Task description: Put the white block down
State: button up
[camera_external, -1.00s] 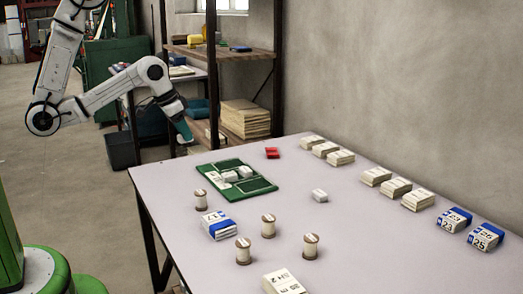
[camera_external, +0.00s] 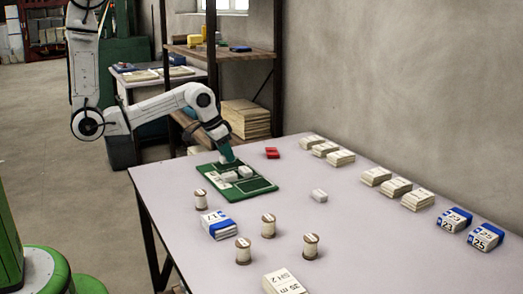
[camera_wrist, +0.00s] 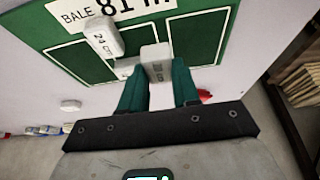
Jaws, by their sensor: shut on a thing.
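My gripper (camera_external: 229,160) is over the far part of the green board (camera_external: 262,185) on the table, pointing down. In the wrist view its teal fingers (camera_wrist: 158,75) are shut on a white block (camera_wrist: 156,54), held above or at a green panel of the board (camera_wrist: 200,38). I cannot tell whether the block touches the board. Another white block marked 24 cm (camera_wrist: 100,38) lies beside it on the board. In the external view two white blocks (camera_external: 245,171) show near the board's middle; the held one is mostly hidden by the fingers.
A loose white block (camera_external: 319,195) lies right of the board. A red item (camera_external: 272,153) is behind it. Several spools (camera_external: 268,226) and a blue-banded stack (camera_external: 219,226) stand in front. White stacks (camera_external: 377,176) line the far edge. The table's middle right is clear.

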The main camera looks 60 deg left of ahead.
jog(key=shift+w+f, duration=0.2)
jog(key=shift+f, duration=1.55)
jog(key=shift+f, duration=0.15)
jog(key=o, duration=1)
jog(key=p+v, duration=0.1)
jog(key=v, duration=1.1)
jog(key=s+f+g, duration=0.1)
jog(key=s, duration=0.3)
jog(key=s+f+g, duration=0.1)
jog(key=s, duration=0.3)
jog(key=s+f+g, duration=0.1)
jog(key=s, duration=0.2)
jog(key=shift+s+d+f+m, duration=0.15)
jog(key=shift+s+f+m, duration=0.15)
jog(key=shift+s, duration=0.1)
